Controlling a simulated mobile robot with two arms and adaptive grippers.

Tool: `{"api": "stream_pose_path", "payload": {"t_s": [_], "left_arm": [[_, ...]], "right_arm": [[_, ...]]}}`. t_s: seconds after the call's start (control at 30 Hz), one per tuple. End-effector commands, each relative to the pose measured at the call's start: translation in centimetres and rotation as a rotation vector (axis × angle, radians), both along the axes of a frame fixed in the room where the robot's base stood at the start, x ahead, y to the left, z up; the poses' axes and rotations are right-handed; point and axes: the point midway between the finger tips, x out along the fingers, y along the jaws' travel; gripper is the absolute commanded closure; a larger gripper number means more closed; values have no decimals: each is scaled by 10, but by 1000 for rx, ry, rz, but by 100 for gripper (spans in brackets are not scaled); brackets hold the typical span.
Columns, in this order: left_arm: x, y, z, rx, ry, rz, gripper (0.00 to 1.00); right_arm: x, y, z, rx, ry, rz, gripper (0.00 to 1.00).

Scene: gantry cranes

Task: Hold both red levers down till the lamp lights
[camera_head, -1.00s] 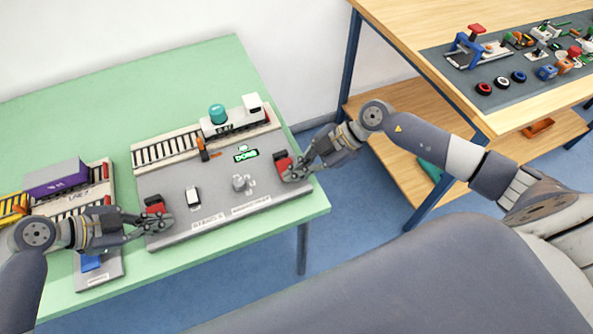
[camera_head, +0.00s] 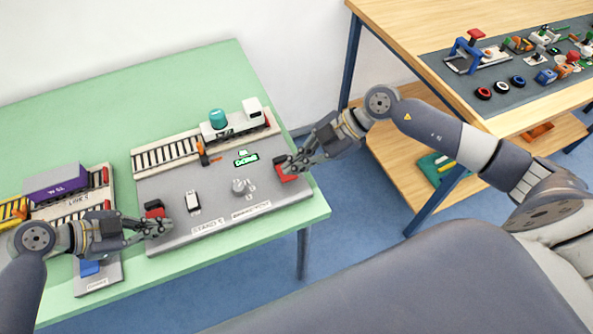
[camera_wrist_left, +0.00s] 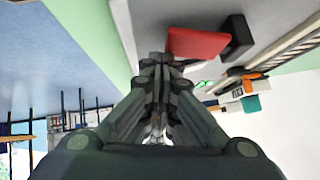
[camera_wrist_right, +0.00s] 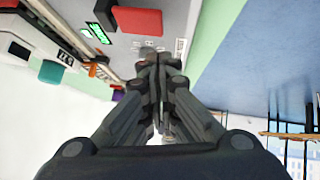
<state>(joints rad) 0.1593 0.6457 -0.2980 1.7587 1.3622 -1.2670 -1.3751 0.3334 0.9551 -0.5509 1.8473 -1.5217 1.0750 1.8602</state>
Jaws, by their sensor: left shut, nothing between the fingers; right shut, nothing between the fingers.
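The left red lever (camera_head: 154,207) is on the grey board (camera_head: 215,205), at its left front corner. My left gripper (camera_head: 166,228) is shut and empty beside it; the red pad also shows in the left wrist view (camera_wrist_left: 195,43). The right red lever (camera_head: 287,173) is at the board's right side. A panel with green glowing DONE lettering (camera_head: 246,160) lies between the levers.
A track (camera_head: 166,152) with a wagon carrying a teal tank (camera_head: 217,117) runs along the board's back. A purple container (camera_head: 56,182) stands on the left near my left arm. A wooden table (camera_head: 400,40) with small parts stands at the right.

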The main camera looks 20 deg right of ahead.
Motion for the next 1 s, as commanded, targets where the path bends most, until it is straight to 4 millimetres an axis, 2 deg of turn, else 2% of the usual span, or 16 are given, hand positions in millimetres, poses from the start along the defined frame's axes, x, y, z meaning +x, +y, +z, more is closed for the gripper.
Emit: {"api": "stream_pose_path", "payload": {"t_s": [0.2,0.43,0.6,1.0], "left_arm": [[0,0,-1,1,0,0,100],[0,0,0,1,0,0,100],[0,0,-1,1,0,0,100],[0,0,0,1,0,0,100]], "right_arm": [[0,-36,38,-6,-1,-3,100],[0,-63,65,-3,1,-1,100],[0,-70,74,-1,1,0,100],[0,-71,75,0,1,1,100]]}}
